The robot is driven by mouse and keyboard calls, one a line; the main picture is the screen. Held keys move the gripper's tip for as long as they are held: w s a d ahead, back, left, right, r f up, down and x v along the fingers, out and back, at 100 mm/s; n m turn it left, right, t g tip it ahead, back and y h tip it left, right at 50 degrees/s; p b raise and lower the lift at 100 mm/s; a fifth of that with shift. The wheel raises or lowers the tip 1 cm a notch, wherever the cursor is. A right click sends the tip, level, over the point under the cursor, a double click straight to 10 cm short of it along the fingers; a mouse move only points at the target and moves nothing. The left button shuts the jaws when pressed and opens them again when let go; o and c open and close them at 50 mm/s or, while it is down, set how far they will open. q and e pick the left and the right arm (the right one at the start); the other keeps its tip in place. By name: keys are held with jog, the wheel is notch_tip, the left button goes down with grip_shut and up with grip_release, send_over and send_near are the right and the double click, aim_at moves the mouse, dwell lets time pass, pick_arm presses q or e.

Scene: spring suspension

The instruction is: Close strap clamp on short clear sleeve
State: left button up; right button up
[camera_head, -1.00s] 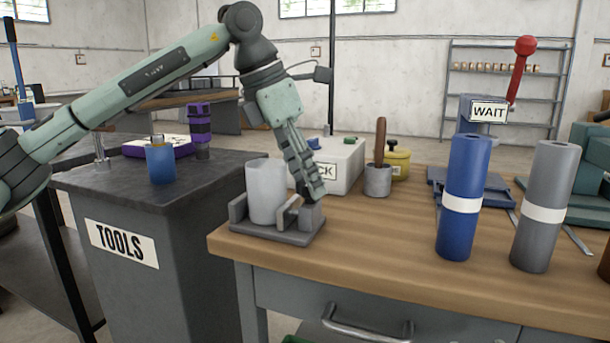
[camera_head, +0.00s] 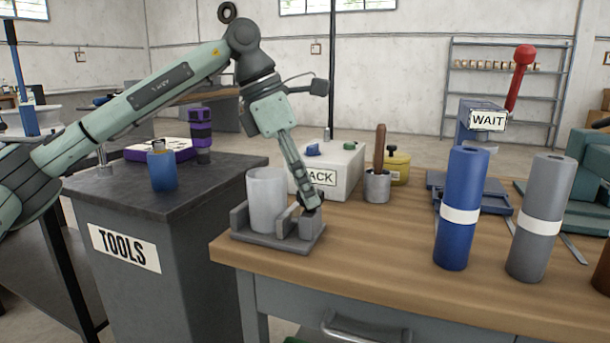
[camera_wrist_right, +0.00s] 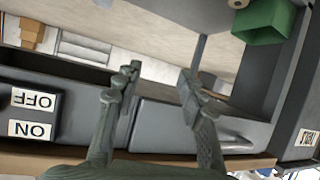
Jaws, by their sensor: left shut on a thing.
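The short clear sleeve (camera_head: 267,199), a cloudy whitish cylinder, stands upright in a grey holder (camera_head: 272,243) at the left front of the wooden bench. The holder has low grey walls, and a small strap clamp part (camera_head: 288,222) sits right of the sleeve. My left gripper (camera_head: 311,204) points down at the right end of the holder, with its fingers shut on a small part of the clamp there. The fingertips partly hide that part. My right gripper (camera_wrist_right: 158,85) is open and empty in the right wrist view, its fingers well apart.
A white labelled box (camera_head: 340,167) and a grey cup (camera_head: 377,186) stand behind the holder. A blue cylinder (camera_head: 458,240) and a grey cylinder (camera_head: 531,248) stand to the right. The bench between holder and blue cylinder is clear. The tools cabinet (camera_head: 165,265) is at left.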

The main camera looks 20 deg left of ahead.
pick_arm(q)
jog(key=shift+w+r+m+g+p, duration=0.15)
jog(key=shift+m+g+p, duration=0.35)
jog(key=shift+m+p, duration=0.6)
jog(key=shift+m+g+h+p, duration=0.3)
jog(key=shift+m+p, duration=0.25)
jog(key=shift+m, duration=0.45)
pick_arm(e)
jog(key=s+d+f+m+g+h, duration=0.1)
jog(key=s+d+f+g+h, duration=0.1)
jog(key=s+d+f+g, duration=0.35)
jog(key=s+d+f+m+g+h, duration=0.1)
jog(key=s+d+f+g+h, duration=0.2)
jog(key=s+d, duration=0.45)
pick_arm(q)
jog(key=m+g+p, duration=0.1)
jog(key=m+p, duration=0.1)
jog(key=m, duration=0.1)
jog(key=shift+w, duration=0.15)
jog(key=shift+m+g+p, duration=0.3)
jog(key=shift+m+p, duration=0.1)
jog(key=shift+m, duration=0.1)
pick_arm(e)
notch_tip(320, 180, down, 8)
jog(key=w+g+y, duration=0.1)
jog(key=shift+w+a+r, duration=0.25)
jog(key=shift+w+a, duration=0.05)
jog(key=shift+w, duration=0.05)
pick_arm(q)
jog(key=o, duration=0.9)
